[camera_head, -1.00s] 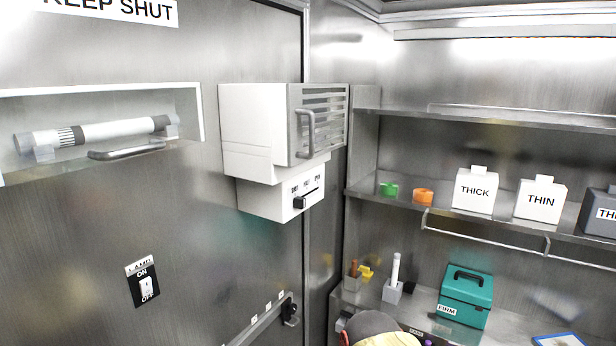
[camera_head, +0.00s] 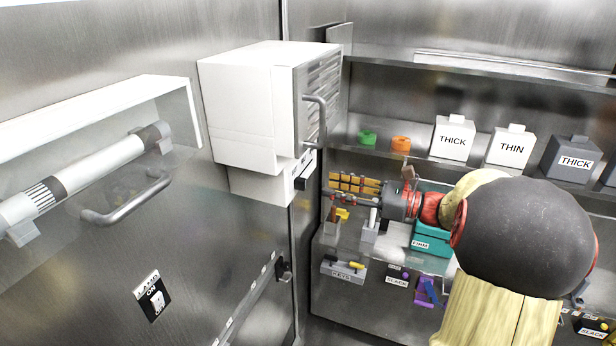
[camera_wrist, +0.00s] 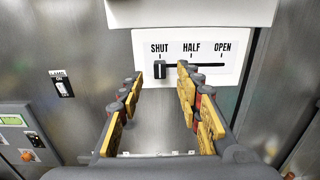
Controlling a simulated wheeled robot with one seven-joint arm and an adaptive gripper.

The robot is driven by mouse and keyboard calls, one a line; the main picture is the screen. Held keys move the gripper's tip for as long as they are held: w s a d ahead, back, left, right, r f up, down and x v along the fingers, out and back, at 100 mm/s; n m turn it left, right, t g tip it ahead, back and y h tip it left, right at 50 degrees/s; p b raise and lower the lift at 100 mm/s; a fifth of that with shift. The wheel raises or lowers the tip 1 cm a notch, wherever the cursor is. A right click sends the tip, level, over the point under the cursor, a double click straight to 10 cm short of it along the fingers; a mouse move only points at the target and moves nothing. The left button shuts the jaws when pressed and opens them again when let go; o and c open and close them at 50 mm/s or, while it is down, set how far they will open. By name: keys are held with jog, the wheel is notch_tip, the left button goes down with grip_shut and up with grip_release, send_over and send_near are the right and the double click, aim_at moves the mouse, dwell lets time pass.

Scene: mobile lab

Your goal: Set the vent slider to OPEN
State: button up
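The vent slider is a black knob (camera_wrist: 160,68) on a dark horizontal slot in a white panel (camera_wrist: 144,45). The panel is labelled SHUT, HALF and OPEN from left to right, and the knob stands under SHUT at the left end. In the head view the panel (camera_head: 255,187) is seen edge-on under a white vent box (camera_head: 240,110), with the knob at its right face. My gripper (camera_wrist: 160,82) is open and empty. Its yellow-padded fingers point at the panel, with the knob between the fingertips in the picture; contact cannot be told. My gripper also shows in the head view (camera_head: 332,190).
The vent box's grey handle (camera_head: 318,120) juts out just above the slider. A lamp switch (camera_head: 152,296) and a rail (camera_head: 235,315) are on the left wall. Shelves at right hold labelled white and grey containers (camera_head: 452,138) and a teal case (camera_head: 432,242) behind my arm.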

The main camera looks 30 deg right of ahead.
aim_at(305, 181)
jog(key=p+x, duration=0.1)
jog(key=x, duration=0.7)
jog(key=shift+f, duration=0.1)
jog(key=shift+s, duration=0.1)
jog(key=c, duration=0.3)
grip_shut()
dwell(0.5)
